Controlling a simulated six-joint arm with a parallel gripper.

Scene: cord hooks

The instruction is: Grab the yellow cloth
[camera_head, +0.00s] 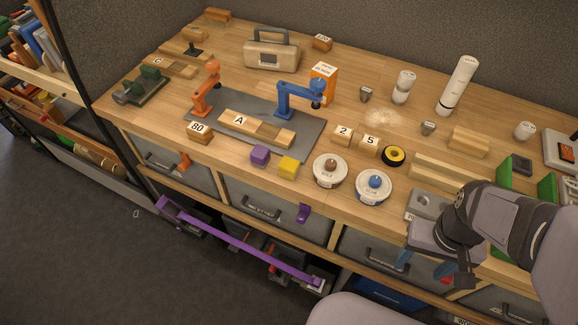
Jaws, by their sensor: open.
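I see no yellow cloth in the head view. The yellow things that show are a small yellow cube (289,167) near the bench's front edge and a black-and-yellow ring (393,156) further right. My gripper (425,267) is at the lower right, in front of the bench's drawers.
The wooden bench (140,100) is crowded with blocks, two round tubs and small clamp arms on a grey mat (310,142). A long purple strip (235,241) slants below the drawers. An orange hook (184,160) and a purple hook (304,212) jut from the drawer fronts.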

